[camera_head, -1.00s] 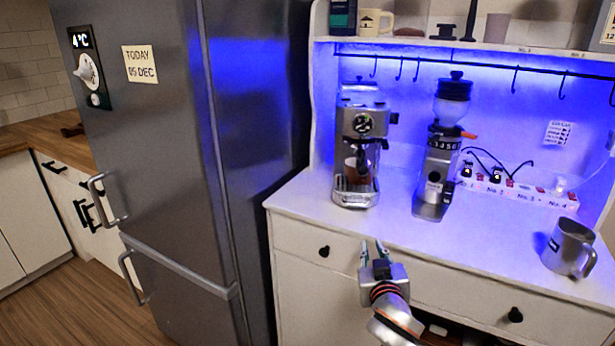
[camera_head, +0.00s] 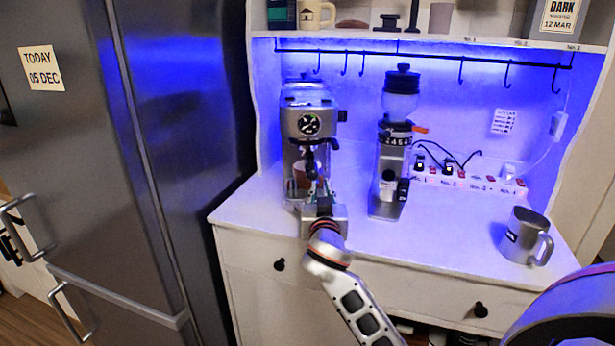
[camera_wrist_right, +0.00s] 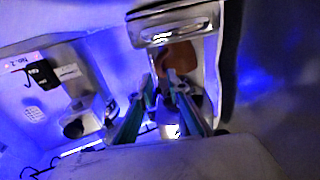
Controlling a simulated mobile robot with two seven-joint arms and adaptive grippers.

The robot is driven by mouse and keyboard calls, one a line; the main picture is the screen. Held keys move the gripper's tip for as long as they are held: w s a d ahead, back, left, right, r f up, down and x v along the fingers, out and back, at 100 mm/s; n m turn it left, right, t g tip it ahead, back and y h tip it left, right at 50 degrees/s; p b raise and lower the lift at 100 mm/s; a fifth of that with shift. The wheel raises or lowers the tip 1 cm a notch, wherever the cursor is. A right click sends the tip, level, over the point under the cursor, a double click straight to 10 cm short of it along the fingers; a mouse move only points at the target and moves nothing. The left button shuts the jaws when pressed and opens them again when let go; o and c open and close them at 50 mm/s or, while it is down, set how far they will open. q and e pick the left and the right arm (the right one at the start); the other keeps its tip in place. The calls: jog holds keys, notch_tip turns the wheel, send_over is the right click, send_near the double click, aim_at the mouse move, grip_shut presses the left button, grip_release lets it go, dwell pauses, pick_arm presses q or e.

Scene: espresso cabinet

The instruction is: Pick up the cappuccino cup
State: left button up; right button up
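The brown cup (camera_head: 299,174) sits in the espresso machine (camera_head: 309,125), below its spout, partly hidden by the machine's parts and my gripper. My right gripper (camera_head: 322,188) is at the front of the machine, close to the cup. In the right wrist view, the brown cup (camera_wrist_right: 178,57) lies just beyond the two fingertips (camera_wrist_right: 164,84). The fingers are apart, with no cup visibly between them. Contact cannot be told. My left gripper is not in view.
The coffee grinder (camera_head: 392,150) stands to the right of the machine. A steel jug (camera_head: 526,237) is near the counter's right end. A power strip (camera_head: 465,180) with cables lies at the back. The counter (camera_head: 420,235) is clear in front of the grinder.

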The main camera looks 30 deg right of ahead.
aim_at(322, 181)
jog(key=shift+x, duration=1.85)
jog(key=shift+s+r, duration=0.1)
grip_shut()
jog(key=shift+r, duration=0.2)
